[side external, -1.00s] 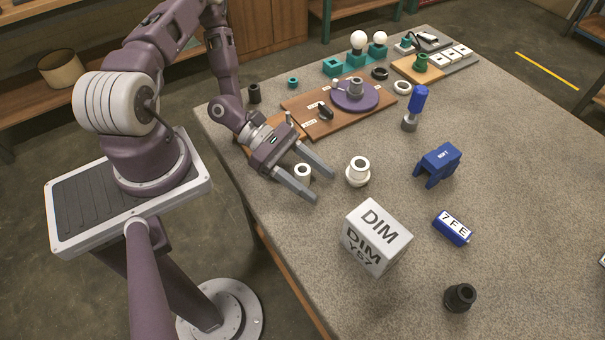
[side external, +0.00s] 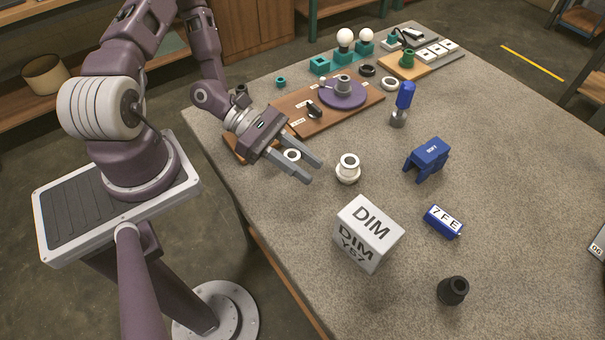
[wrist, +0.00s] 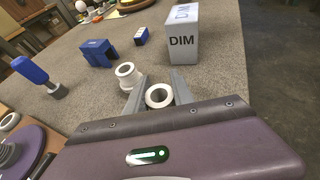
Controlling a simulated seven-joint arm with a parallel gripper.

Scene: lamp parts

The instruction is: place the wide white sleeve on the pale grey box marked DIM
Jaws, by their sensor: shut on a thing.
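My gripper (side external: 314,172) is shut on a white sleeve (side external: 292,155), a short ring with a round opening on top. The sleeve sits well back between the fingers, and its lower part is hidden in the side view. It also shows between the fingers in the wrist view (wrist: 159,96). The pale grey box marked DIM (side external: 367,235) stands on the table nearer the side camera, to the right of my gripper. In the wrist view the box (wrist: 196,35) is ahead and to the right. Its visible top is bare.
A second white sleeve with a broad base (side external: 348,168) stands just beyond my fingertips. A blue stand (side external: 427,158), a blue 7FE block (side external: 443,221) and a dark collar (side external: 453,290) are farther right. A wooden board with a purple disc (side external: 343,94) lies behind.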

